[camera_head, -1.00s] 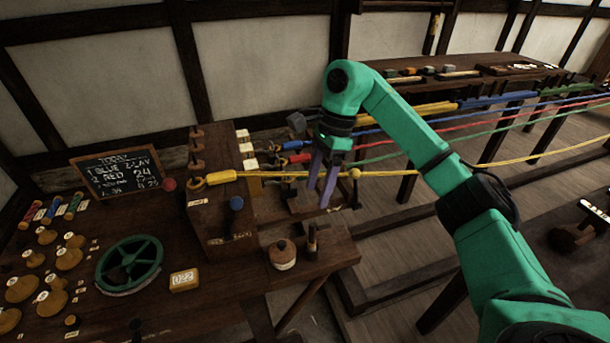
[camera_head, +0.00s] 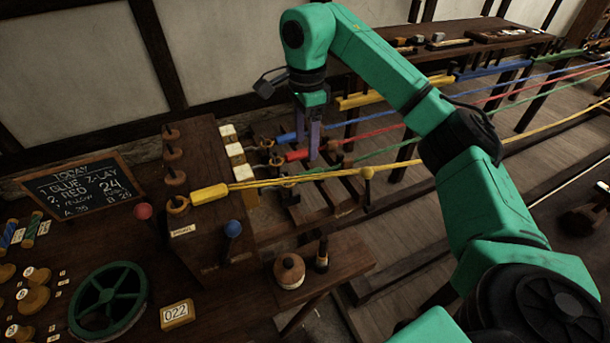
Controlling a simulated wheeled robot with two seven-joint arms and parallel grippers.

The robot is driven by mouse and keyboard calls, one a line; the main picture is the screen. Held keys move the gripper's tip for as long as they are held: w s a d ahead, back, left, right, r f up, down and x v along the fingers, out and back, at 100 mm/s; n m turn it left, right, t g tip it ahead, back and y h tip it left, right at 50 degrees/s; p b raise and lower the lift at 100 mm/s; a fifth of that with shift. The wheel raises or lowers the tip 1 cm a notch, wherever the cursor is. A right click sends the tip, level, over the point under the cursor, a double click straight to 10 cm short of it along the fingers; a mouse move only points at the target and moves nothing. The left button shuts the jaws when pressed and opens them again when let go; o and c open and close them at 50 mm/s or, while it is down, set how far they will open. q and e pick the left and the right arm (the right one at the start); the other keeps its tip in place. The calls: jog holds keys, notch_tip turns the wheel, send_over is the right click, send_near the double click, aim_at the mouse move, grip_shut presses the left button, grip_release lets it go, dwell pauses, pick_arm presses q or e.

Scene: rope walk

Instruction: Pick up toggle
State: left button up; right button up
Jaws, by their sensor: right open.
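My right gripper (camera_head: 307,150) is open, its purple fingers pointing down beside the blue and red rope ends behind the wooden stand (camera_head: 215,215). No rope is clearly between the fingers. I cannot tell for sure which thing is the toggle. A small dark upright piece with a pale band (camera_head: 321,258) stands on the bench's right part, below the gripper in the picture and apart from it. A round brown pot (camera_head: 289,271) stands just left of it. My left gripper is not in view.
Blue, red, green and yellow ropes stretch to the right; the yellow rope (camera_head: 425,161) crosses in front of the gripper. Ball-topped levers, red (camera_head: 143,211) and blue (camera_head: 233,229), rise at the stand. A green wheel (camera_head: 108,298) and a 022 block (camera_head: 177,314) lie left.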

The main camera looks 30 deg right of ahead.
aim_at(308, 172)
notch_tip(308, 172, down, 4)
jog(key=shift+r+p, duration=0.1)
jog(key=shift+p, duration=0.2)
jog(key=f, duration=0.1)
jog(key=f+p, duration=0.1)
jog(key=f, duration=0.1)
jog(key=f+p, duration=0.1)
jog(key=f, duration=0.1)
jog(key=shift+w+d+f, duration=0.1)
jog(key=shift+d+f, duration=0.15)
jog(key=shift+d, duration=0.05)
jog(key=shift+f, duration=0.3)
jog(key=shift+w, duration=0.1)
jog(key=shift+c, duration=0.4)
jog(key=c, duration=1)
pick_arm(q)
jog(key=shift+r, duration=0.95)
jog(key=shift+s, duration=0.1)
